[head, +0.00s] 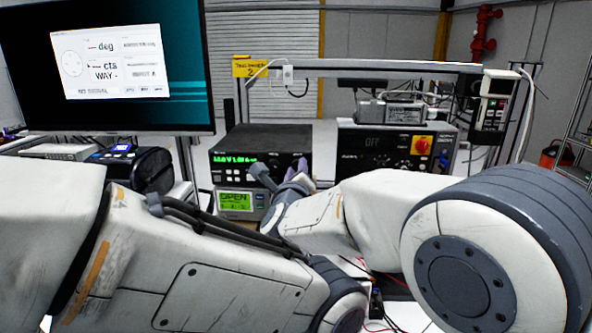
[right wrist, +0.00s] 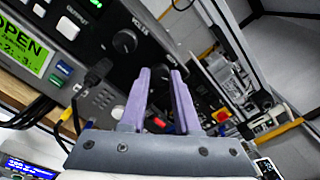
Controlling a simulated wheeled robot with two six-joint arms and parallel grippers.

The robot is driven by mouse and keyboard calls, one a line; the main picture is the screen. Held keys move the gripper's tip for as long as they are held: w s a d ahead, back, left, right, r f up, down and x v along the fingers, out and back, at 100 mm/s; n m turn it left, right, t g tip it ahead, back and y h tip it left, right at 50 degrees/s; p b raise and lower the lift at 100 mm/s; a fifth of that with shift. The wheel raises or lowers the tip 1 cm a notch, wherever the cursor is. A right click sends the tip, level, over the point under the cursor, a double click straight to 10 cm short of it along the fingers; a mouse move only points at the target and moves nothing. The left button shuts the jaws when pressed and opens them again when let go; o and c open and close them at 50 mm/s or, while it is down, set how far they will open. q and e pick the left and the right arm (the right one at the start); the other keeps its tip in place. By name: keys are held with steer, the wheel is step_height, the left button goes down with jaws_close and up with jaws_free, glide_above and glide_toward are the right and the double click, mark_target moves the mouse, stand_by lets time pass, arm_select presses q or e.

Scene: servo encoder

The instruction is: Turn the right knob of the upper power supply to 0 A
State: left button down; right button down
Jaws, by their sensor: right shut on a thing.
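The upper power supply (head: 285,140) is a black box with a green lit readout (head: 233,158), its digits too blurred to read surely. It stands on a lower instrument with a green screen (head: 236,201). My right gripper (head: 299,166) is at the right end of the upper supply's front. In the right wrist view its purple fingers (right wrist: 161,72) are closed on the right knob, which is mostly hidden between the fingertips. The other black knob (right wrist: 124,41), near the VOLTS label, is free beside them. My left gripper is out of view; only my left arm shows.
Another dark instrument with a red and yellow switch (head: 421,145) stands to the right. A monitor (head: 185,70) is at the left. A metal frame (head: 370,66) spans above the instruments. Cables (right wrist: 32,112) run below the lower instrument's front.

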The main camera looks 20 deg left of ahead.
steer(key=shift+f+n+b, duration=0.1)
steer(key=shift+n+b, duration=0.75)
steer(key=shift+n, duration=0.25)
steer(key=n+b, duration=0.1)
steer(key=n, duration=0.1)
steer(key=shift+n, duration=0.3)
steer(key=n, duration=0.3)
steer(key=shift+n+b, duration=0.3)
steer(key=shift+n, duration=1.6)
steer(key=c, duration=0.6)
jaws_free()
steer(key=shift+s, duration=0.1)
